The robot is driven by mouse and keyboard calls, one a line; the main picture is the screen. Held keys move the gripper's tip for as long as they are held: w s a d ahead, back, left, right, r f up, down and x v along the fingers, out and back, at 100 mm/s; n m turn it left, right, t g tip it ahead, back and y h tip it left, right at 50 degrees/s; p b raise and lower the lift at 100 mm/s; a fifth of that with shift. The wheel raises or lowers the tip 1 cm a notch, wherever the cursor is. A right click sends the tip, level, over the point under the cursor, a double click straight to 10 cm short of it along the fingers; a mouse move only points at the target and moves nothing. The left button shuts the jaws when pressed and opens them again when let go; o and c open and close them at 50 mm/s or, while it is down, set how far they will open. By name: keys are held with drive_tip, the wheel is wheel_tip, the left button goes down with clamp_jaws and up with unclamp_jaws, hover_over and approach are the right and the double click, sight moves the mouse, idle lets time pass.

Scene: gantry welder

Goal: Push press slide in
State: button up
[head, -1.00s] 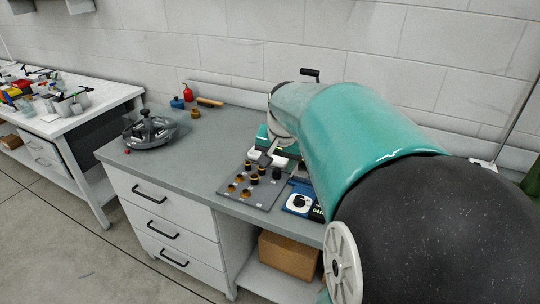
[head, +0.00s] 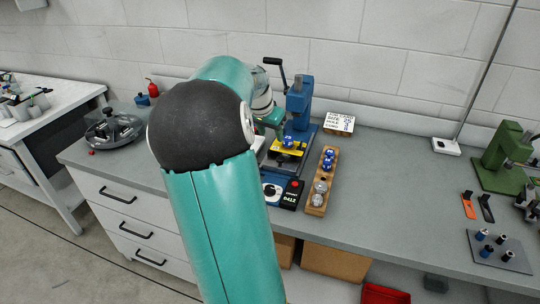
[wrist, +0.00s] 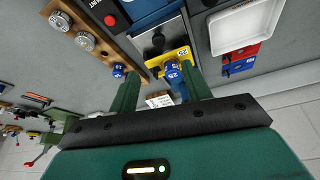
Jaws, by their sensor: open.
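The blue press (head: 301,102) with a black crank lever stands on the bench, right of my arm in the head view. Its yellow slide (head: 278,151) lies low at the front of the press and carries a blue numbered piece (head: 288,142). In the wrist view the yellow slide (wrist: 158,62) and the blue piece (wrist: 172,75) appear between the two green fingers of my gripper (wrist: 160,92). The gripper is open, with nothing held. I cannot tell whether a finger touches the slide. In the head view my arm hides most of the gripper.
A wooden rack (head: 317,197) with blue and metal pieces stands right of the press. A control box (head: 290,194) with a red button sits in front. A white tray (wrist: 245,25) shows in the wrist view. A green press (head: 503,160) stands far right.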

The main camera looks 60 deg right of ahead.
sight(280, 158)
drive_tip(key=x, duration=1.4)
drive_tip(key=shift+r, duration=0.1)
drive_tip(key=shift+s, duration=0.1)
clamp_jaws()
